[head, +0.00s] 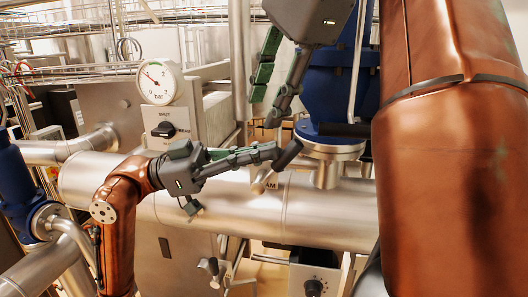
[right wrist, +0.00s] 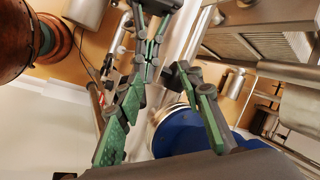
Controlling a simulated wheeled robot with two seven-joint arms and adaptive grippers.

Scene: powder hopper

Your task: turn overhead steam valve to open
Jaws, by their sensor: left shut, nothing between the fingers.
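A black handle grip (head: 288,155) on a thin steel lever sits on the large steel pipe beside a label of which "AM" is readable. My left gripper (head: 276,151) is shut and empty, its fingertips at the black grip; whether they touch it I cannot tell. My right gripper (head: 266,107) hangs above, pointing down, with its fingers apart and nothing between them. In the right wrist view its fingers (right wrist: 161,74) are also apart, and my left gripper (right wrist: 154,45) appears just beyond them. The blue valve body (head: 325,85) stands upright on a steel flange to the right.
A pressure gauge (head: 160,83) marked "bar" sits above a switch box (head: 167,130) at the left. A control box (head: 314,281) with a knob is at the bottom. The large steel pipe (head: 325,215) crosses the middle. Another blue fitting (head: 15,185) stands at the far left.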

